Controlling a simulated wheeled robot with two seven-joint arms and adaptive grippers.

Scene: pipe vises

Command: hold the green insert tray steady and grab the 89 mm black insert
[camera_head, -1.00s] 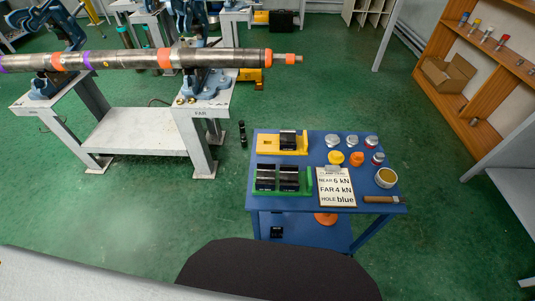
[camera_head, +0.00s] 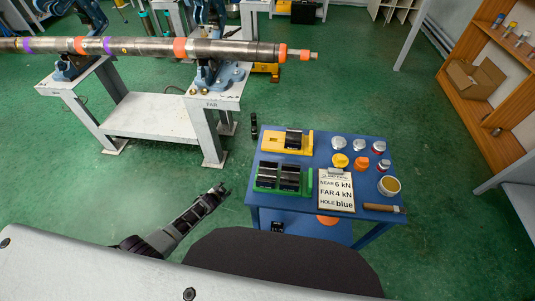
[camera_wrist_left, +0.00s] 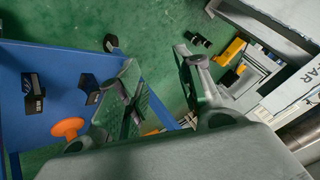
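The green insert tray (camera_head: 254,186) sits at the near left of the blue table in the head view. It holds two black inserts (camera_head: 267,174) (camera_head: 290,178) side by side. A third black insert (camera_head: 293,139) sits in a yellow tray (camera_head: 270,142) behind it. The size markings are too small to read, so I cannot tell which insert is 89 mm. My left gripper (camera_head: 219,189) is left of the table, apart from the green tray. In the left wrist view its fingers (camera_wrist_left: 156,57) are spread with nothing between them. My right gripper is not in view.
The blue table (camera_head: 370,212) also bears a clipboard (camera_head: 337,190), several tins and caps, and a brush (camera_head: 381,208). A grey stand marked FAR (camera_head: 212,130) supports a long pipe (camera_head: 225,49). Black items (camera_head: 253,126) stand on the floor between. Green floor is free left of the table.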

